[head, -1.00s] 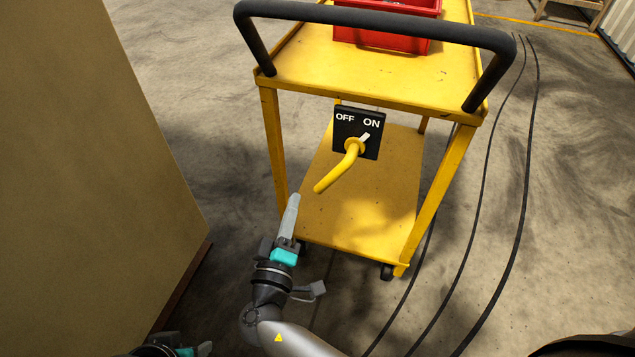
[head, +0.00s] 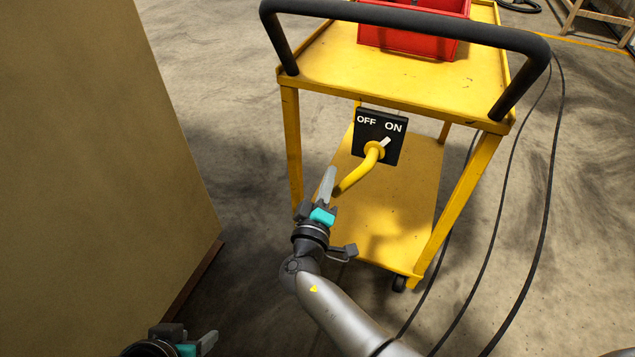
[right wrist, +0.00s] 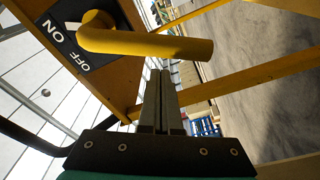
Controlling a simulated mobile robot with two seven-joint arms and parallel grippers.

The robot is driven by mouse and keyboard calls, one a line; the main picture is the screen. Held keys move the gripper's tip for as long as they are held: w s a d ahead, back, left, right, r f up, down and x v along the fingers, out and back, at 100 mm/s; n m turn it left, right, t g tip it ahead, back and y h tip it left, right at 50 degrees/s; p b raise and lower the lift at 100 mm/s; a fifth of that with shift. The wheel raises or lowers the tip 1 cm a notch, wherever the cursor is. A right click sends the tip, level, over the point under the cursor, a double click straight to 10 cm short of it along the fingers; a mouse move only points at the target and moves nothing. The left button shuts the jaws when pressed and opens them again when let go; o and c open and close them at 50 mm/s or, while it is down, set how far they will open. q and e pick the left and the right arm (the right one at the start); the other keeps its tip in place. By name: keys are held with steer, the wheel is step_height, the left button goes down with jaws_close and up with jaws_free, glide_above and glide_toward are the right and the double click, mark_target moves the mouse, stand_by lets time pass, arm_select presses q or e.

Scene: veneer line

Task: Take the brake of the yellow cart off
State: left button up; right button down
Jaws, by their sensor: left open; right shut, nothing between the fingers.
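The yellow cart (head: 330,70) stands ahead with a black brake plate (head: 394,156) marked OFF and ON below its top shelf. The yellow bent brake lever (head: 360,172) hangs down and to the left from the plate, and its white pointer (head: 385,143) points toward ON. My right gripper (head: 329,178) is shut and empty, just left of the lever's free end. In the right wrist view the lever (right wrist: 150,45) crosses just beyond the shut fingertips; I cannot tell whether they touch. My left gripper (head: 200,343) is open at the bottom left, partly cut off, away from the cart.
A black push handle (head: 420,18) arches over the cart's near end. A red bin (head: 415,38) sits on the top shelf. A large tan block (head: 90,170) stands at the left. Dark cables (head: 500,220) run along the floor right of the cart.

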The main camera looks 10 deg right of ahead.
arm_select(q)
steer(key=shift+w+d, duration=0.15)
arm_select(e)
steer(key=shift+s+d+f, duration=0.3)
steer(key=shift+s+d, duration=0.2)
